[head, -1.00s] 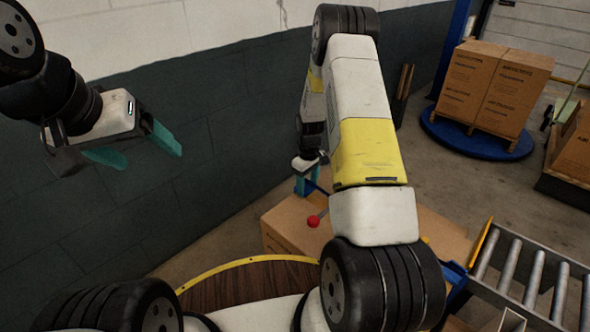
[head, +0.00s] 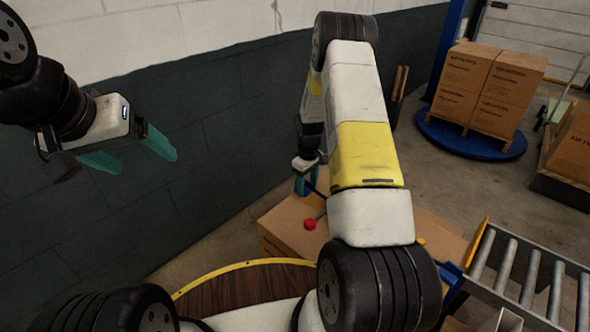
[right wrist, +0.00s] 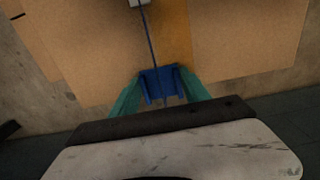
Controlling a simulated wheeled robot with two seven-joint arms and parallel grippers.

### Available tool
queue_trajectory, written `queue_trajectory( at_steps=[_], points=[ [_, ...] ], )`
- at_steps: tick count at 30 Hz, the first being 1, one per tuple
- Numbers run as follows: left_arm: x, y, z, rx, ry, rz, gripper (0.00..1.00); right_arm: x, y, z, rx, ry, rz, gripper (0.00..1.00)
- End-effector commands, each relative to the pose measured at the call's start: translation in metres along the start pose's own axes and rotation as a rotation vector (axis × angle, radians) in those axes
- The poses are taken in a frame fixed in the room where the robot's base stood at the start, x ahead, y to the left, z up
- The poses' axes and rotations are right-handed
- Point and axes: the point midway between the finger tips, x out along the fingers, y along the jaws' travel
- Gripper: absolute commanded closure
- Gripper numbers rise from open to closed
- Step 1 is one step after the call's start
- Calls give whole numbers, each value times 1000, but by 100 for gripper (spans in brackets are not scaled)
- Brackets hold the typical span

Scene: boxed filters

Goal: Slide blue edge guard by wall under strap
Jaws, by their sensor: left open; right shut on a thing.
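The blue edge guard (right wrist: 159,80) is between the teal fingertips of my right gripper (right wrist: 160,98) in the right wrist view, at the edge of a cardboard box (right wrist: 90,50). A thin dark strap (right wrist: 149,38) runs down the box face to the guard and lines up with its middle; whether it lies over the guard is too small to tell. In the head view my right gripper (head: 305,180) is by the wall-side edge of the box (head: 285,222), partly hidden by my arm. My left gripper (head: 130,152) is open and empty before the wall, well away from the box.
A dark green and white wall (head: 230,130) stands close behind the box. A red knob (head: 310,224) is at the box top. A roller conveyor (head: 530,285) is at right, a round wooden table (head: 235,290) in front. Boxes on a pallet (head: 490,85) stand at the back right.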

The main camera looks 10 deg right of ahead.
Motion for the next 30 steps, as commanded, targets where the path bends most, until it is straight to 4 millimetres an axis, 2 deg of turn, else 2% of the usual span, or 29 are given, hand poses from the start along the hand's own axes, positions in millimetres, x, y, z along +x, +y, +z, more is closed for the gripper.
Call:
queue_trajectory(
  at_steps=[1,4,15,24,30],
  points=[
    [0,0,0,0,0,0,20,0,0,0,0,0,0,40],
    [0,0,0,0,0,0,20,0,0,0,0,0,0,20],
    [0,0,0,0,0,0,20,-5,0,-1,0,2,1,20],
    [0,0,0,0,0,0,20,-52,0,-1,0,3,2,20],
    [0,0,0,0,0,0,20,-76,0,0,1,2,1,20]
  ],
)
